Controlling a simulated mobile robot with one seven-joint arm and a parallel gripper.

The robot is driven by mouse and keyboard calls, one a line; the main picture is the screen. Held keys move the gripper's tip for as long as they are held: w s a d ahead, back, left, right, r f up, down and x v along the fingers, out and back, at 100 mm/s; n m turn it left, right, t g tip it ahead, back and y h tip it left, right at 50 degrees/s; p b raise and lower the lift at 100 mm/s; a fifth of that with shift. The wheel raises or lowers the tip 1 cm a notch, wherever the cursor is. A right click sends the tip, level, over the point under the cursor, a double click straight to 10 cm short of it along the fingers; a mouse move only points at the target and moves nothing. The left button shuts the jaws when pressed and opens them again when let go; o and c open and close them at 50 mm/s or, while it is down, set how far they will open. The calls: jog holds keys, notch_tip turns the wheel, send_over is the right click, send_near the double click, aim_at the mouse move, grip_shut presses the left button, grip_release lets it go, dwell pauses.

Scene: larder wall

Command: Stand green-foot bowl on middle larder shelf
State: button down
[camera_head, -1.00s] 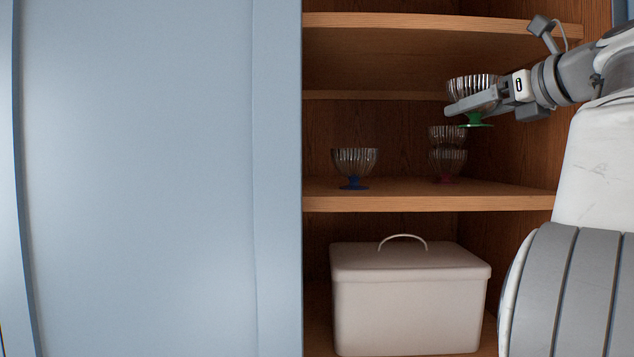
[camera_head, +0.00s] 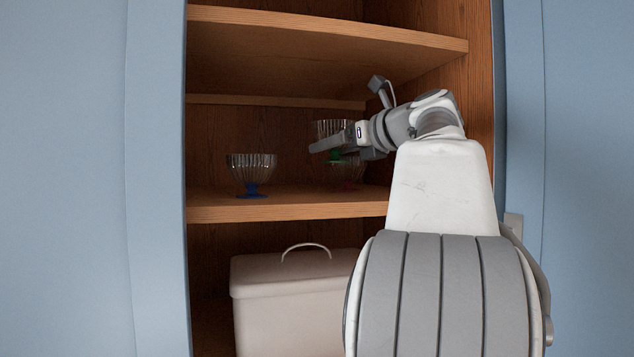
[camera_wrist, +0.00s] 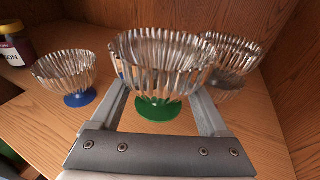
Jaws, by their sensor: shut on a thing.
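The green-foot bowl (camera_wrist: 165,62) is ribbed clear glass on a green foot, upright between the fingers of my gripper (camera_wrist: 157,90) in the wrist view. In the head view my gripper (camera_head: 328,144) is shut on this bowl (camera_head: 331,127), partly hiding it. The bowl is inside the larder, over the right part of the middle shelf (camera_head: 290,208). Its green foot looks raised above the boards, but the exact gap is unclear.
A blue-foot bowl (camera_head: 251,170) stands on the shelf to the left. Stacked bowls (camera_wrist: 232,58) stand close on the right, mostly hidden in the head view. A dark jar (camera_wrist: 16,46) is far left. A lidded bin (camera_head: 290,300) sits below; the upper shelf (camera_head: 320,30) is overhead.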

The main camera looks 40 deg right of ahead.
aim_at(322, 194)
jog(key=w+f, duration=0.2)
jog(key=w, duration=0.1)
jog(key=shift+w+a, duration=0.1)
jog(key=shift+w, duration=0.1)
jog(key=shift+f+b, duration=0.45)
jog(key=shift+f, duration=1.55)
jog(key=shift+f, duration=0.2)
grip_release()
jog(key=shift+r, duration=0.3)
jog(key=s, duration=0.4)
jog(key=s+a+r+b, duration=0.1)
jog(key=s, duration=0.3)
jog(key=s+b, duration=0.1)
jog(key=s, duration=0.2)
jog(key=shift+s+a+r, duration=0.2)
jog(key=shift+s+r, duration=0.05)
jog(key=shift+s, duration=0.15)
